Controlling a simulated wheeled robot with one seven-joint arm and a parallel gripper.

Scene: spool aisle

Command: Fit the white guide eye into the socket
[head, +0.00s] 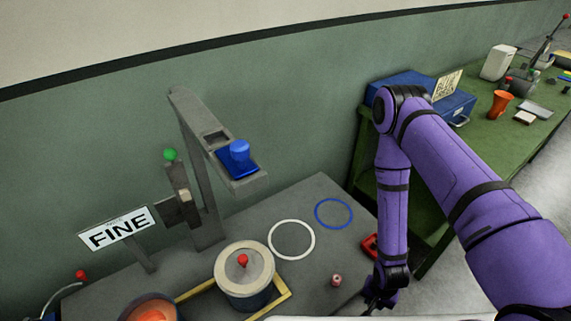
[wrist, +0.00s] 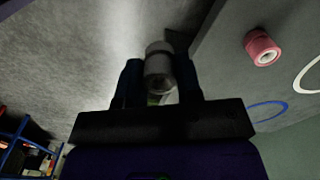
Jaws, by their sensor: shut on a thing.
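In the wrist view my gripper (wrist: 160,78) is shut on the white guide eye (wrist: 158,62), a short pale cylinder in shadow between the two dark fingers. In the head view my gripper (head: 378,298) is low, at the right edge of the grey bench, and the white guide eye cannot be made out there. An empty square socket (head: 214,137) shows in the grey overhanging arm of the stand. A blue guide eye (head: 239,150) sits in the blue-edged place at the end of that arm.
A pink guide eye (head: 336,280) stands on the grey bench (head: 310,195), near a white ring (head: 292,240) and a blue ring (head: 333,214). A spool with a red knob (head: 245,275) stands to the left. A green table (head: 475,110) with a blue box is behind my arm.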

